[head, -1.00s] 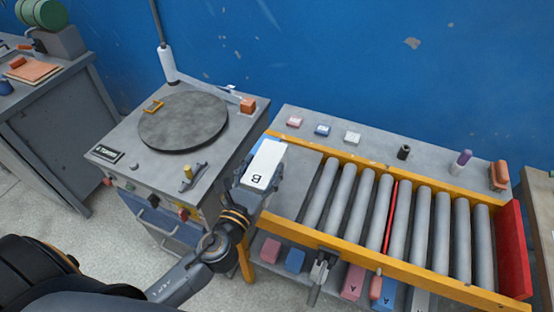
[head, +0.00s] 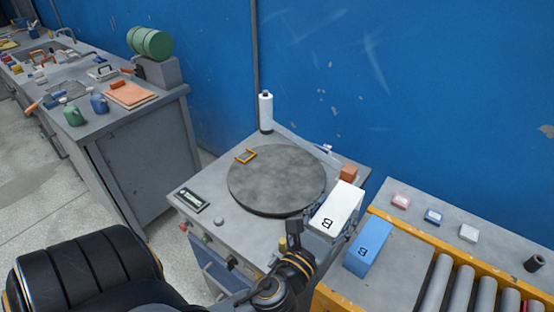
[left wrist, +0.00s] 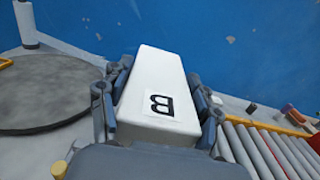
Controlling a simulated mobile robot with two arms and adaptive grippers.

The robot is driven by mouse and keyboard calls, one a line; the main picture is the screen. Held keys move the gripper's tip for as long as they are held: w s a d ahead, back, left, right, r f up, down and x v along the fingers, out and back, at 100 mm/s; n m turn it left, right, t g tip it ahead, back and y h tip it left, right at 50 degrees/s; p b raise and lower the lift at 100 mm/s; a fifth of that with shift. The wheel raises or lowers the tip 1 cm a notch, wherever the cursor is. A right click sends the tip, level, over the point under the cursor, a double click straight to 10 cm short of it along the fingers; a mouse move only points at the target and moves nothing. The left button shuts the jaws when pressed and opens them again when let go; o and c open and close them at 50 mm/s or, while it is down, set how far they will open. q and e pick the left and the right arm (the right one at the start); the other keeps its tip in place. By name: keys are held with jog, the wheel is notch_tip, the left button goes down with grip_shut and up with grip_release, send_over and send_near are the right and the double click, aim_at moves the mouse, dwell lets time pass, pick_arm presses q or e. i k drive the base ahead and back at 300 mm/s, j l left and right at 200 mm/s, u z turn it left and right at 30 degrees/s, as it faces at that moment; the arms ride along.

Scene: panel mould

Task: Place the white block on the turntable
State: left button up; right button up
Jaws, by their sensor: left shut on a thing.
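The white block (head: 338,207), with a letter B on its end, is gripped by my left gripper (head: 322,222). It is held over the right side of the grey stand, to the right of the turntable (head: 268,182) and apart from its disc. In the left wrist view the white block (left wrist: 158,92) sits between the two fingers of the left gripper (left wrist: 158,108), and part of the turntable (left wrist: 45,105) shows at the left. My right gripper is out of view.
A blue block (head: 370,243) marked B lies on the conveyor's left end plate, close to the held block. An orange block (head: 349,173) and a white bottle (head: 266,112) stand at the stand's back. Most of the turntable's top is clear.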

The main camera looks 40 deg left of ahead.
aim_at(282, 175)
jog(key=j+z, duration=0.3)
jog(key=j, duration=0.95)
